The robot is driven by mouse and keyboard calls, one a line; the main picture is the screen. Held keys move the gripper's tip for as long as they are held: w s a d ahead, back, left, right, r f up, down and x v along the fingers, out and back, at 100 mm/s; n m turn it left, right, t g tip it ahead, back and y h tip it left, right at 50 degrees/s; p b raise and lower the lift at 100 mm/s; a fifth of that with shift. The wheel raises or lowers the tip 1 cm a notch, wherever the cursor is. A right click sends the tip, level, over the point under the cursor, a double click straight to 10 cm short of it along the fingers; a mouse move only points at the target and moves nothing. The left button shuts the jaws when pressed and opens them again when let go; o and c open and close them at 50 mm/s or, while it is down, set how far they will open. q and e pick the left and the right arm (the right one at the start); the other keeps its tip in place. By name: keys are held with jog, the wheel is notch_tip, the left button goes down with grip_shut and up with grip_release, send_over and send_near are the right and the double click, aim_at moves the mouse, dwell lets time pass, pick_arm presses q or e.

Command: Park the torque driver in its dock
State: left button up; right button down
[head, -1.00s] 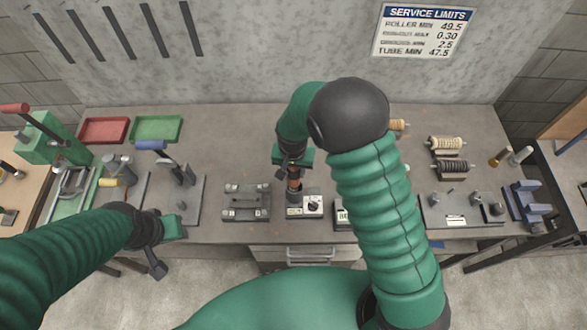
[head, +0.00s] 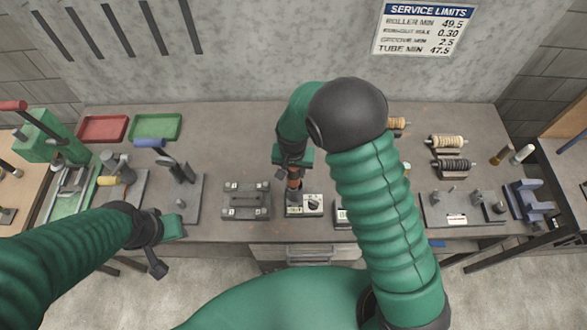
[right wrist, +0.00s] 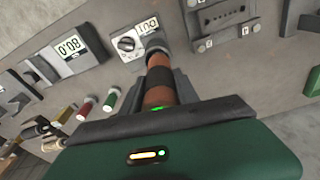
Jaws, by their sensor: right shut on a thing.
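The torque driver (head: 294,184) is an upright orange-brown handle with dark bands. My right gripper (head: 293,170) is shut around it from above. In the right wrist view the driver (right wrist: 160,85) lies between both dark fingers, its far end at a round grey collar beside a white box (right wrist: 132,44) with a dial and small display. This box (head: 312,205) also shows below the driver in the head view. I cannot tell whether the driver is seated in the collar or just over it. My left gripper (head: 168,235) hangs off the bench's front left; its fingers are unclear.
A grey clamp block (head: 246,213) stands left of the box. A second display unit (right wrist: 72,50) stands on its other side. Coloured handles (right wrist: 85,108) lie beyond that. Red (head: 103,129) and green (head: 155,127) trays sit at the back left. The bench middle (head: 230,150) is clear.

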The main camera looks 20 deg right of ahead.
jog(key=shift+f+b, duration=1.4)
jog(key=shift+f, duration=0.5)
dwell(1.5)
jog(key=c, duration=0.8)
grip_release()
jog(key=shift+r, duration=0.35)
jog(key=r+b, duration=0.1)
jog(key=r, duration=0.4)
jog(key=s+r+b, duration=0.1)
jog(key=r, duration=0.4)
jog(key=a+r+b, duration=0.1)
jog(key=r, duration=0.5)
jog(key=shift+s, duration=0.35)
jog(key=s+d+f+n+b, duration=0.1)
jog(key=s+d+f+b, duration=0.1)
jog(key=s+f+b, duration=0.1)
jog(key=s+d+f+n+t+b, duration=0.1)
jog(key=s+d+f+n+b, duration=0.1)
jog(key=s+f, duration=0.3)
jog(key=s+d+f+n+b, duration=0.1)
jog(key=s+d+f+b, duration=0.2)
jog(key=s+f, duration=0.2)
notch_tip(320, 180, down, 3)
jog(key=shift+s+r+n+y+b, duration=0.1)
jog(key=shift+r+n+y+b, duration=0.1)
jog(key=shift+n+y+b, duration=0.15)
